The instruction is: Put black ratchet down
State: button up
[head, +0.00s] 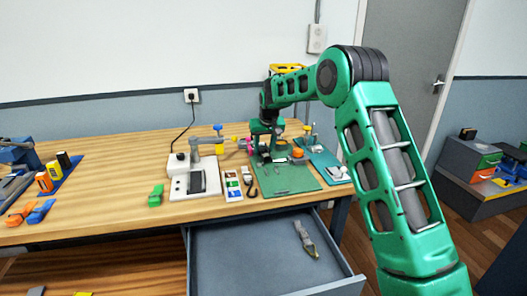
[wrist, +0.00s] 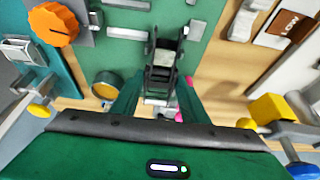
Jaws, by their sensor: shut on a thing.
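My gripper (wrist: 157,92) is shut on the black ratchet (wrist: 162,66), a dark metal buckle between its two green fingers in the wrist view. In the head view my gripper (head: 264,143) points down over the far part of the green mat (head: 286,182) on the workbench. The ratchet is too small and covered there to make out. The green surface lies beneath the ratchet in the wrist view; I cannot tell whether they touch.
An orange knob (wrist: 54,24) and a yellow-knobbed clamp (wrist: 268,108) flank my gripper. A white device (head: 195,178) stands left of the mat. An open grey drawer (head: 245,262) below holds a small metal-and-strap piece (head: 306,240). The bench's middle left is mostly clear.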

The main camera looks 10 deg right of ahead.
jog(key=shift+f, duration=0.4)
jog(key=o, duration=1)
jog(key=shift+f, duration=0.1)
jog(key=shift+o, duration=0.2)
